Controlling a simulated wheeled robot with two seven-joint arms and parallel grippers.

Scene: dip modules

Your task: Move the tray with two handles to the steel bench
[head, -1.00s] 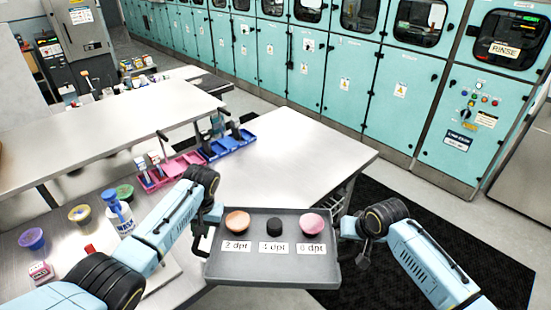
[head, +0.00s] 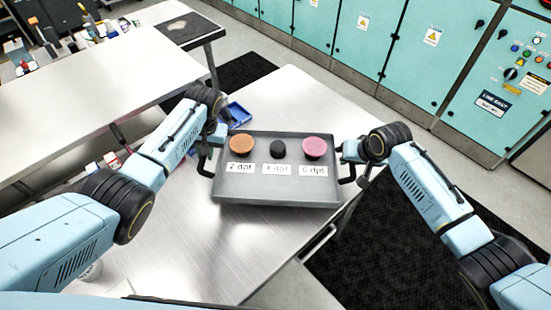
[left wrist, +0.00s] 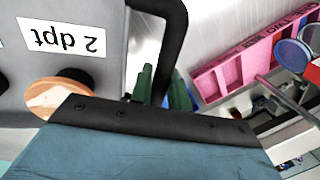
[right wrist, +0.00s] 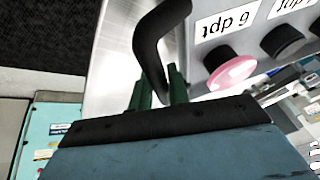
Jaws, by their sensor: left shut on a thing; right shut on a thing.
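The grey tray (head: 275,186) with two black handles is held level between my two arms, over the steel bench (head: 220,255). I cannot tell whether its underside touches the bench. It carries an orange-topped piece (head: 241,144), a small black piece (head: 278,149) and a pink-topped piece (head: 315,147), each behind a white dpt label. My left gripper (head: 207,150) is shut on the left handle (left wrist: 172,40). My right gripper (head: 352,158) is shut on the right handle (right wrist: 150,50). The green fingertips flank the handles in both wrist views.
A blue bin (head: 236,113) lies on the bench just behind the tray's left side, and a pink rack (left wrist: 235,70) shows in the left wrist view. Another steel table (head: 110,85) stands at left. Teal cabinets (head: 395,45) line the back. A black mat (head: 375,240) lies right of the bench.

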